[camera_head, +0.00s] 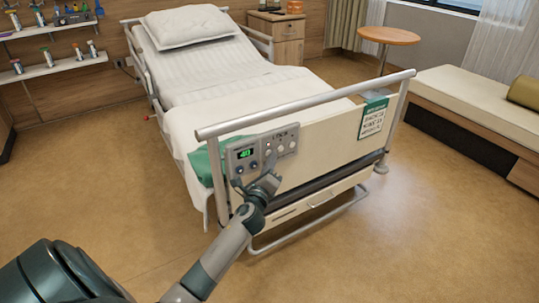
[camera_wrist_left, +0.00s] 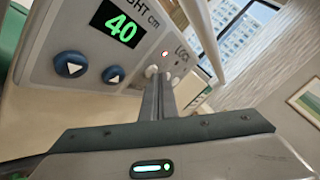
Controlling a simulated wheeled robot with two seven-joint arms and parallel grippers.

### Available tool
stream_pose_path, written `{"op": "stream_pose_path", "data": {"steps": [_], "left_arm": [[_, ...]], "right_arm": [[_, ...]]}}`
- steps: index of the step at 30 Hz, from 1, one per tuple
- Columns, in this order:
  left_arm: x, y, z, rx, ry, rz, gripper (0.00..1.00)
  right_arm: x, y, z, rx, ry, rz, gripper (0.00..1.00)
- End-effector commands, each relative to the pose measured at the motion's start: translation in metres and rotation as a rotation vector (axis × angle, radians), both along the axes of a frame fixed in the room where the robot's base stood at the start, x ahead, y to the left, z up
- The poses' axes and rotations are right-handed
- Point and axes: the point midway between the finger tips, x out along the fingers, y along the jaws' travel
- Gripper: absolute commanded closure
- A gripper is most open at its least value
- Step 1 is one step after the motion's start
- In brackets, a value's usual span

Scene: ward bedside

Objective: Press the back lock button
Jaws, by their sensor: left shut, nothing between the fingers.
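The grey control panel (camera_head: 262,151) is mounted on the outer face of the bed's footboard. In the left wrist view the panel (camera_wrist_left: 60,30) shows a green 40 display (camera_wrist_left: 121,24), two blue arrow buttons, and a LOCK area (camera_wrist_left: 181,54) with a small red light (camera_wrist_left: 165,53) and small pale round buttons. My left gripper (camera_head: 271,177) is just in front of the panel's lower part. Its shut, empty fingers (camera_wrist_left: 158,82) point at the LOCK row, their tips close to a pale button (camera_wrist_left: 151,71). Contact cannot be told. Individual button labels are too small to read. My right gripper is not in view.
The bed (camera_head: 225,95) with a pillow stands behind the footboard (camera_head: 330,145). A metal rail (camera_head: 310,102) runs above the panel, and a green-and-white card (camera_head: 373,118) hangs at the right. A bench (camera_head: 480,105) stands right. The floor left of the bed is clear.

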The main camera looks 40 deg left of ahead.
Motion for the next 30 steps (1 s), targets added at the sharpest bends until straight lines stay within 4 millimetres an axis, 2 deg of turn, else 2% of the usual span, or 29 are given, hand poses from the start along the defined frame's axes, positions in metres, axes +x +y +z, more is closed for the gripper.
{"op": "stream_pose_path", "data": {"steps": [9, 20, 30], "left_arm": [[-0.004, -0.009, 0.0, 0.0, 0.0, 0.0, 1.0], [-0.004, -0.01, 0.0, 0.0, 0.0, 0.0, 1.0], [-0.013, -0.03, 0.0, -0.002, 0.001, 0.0, 1.0]], "right_arm": [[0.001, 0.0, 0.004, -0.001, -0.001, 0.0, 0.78], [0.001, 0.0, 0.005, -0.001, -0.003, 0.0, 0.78], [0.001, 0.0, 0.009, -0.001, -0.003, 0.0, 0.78]]}}
